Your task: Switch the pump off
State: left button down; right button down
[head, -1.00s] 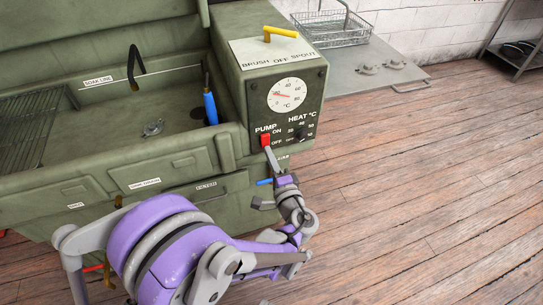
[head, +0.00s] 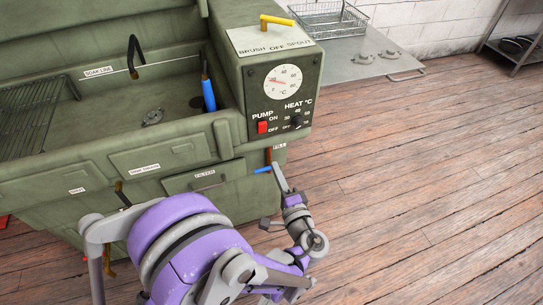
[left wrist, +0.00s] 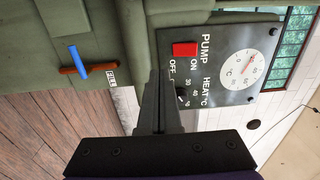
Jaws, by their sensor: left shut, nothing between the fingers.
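The red pump switch (head: 262,127) sits on the black control panel (head: 284,97) of the green washer, beside the ON and OFF labels. It also shows in the left wrist view (left wrist: 184,49). I cannot tell which way its rocker is tipped. My left gripper (head: 277,169) is shut and empty, below the panel in the head view and apart from the switch. In the left wrist view its fingers (left wrist: 162,75) point toward the panel and cover part of its edge near OFF. My right gripper is not in view.
A heat knob (head: 296,122) and a dial (head: 283,82) share the panel. A blue-handled valve (head: 263,170) is close to my left fingertips. The basin holds a blue brush (head: 208,94). A yellow spout lever (head: 277,21) is on top. The floor at right is clear.

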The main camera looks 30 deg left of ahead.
pick_arm(q)
jog(key=shift+f+v, duration=0.25)
jog(key=shift+v, duration=0.85)
jog(key=shift+f+v, duration=0.2)
jog(key=shift+v, duration=0.9)
jog(key=shift+a, duration=0.1)
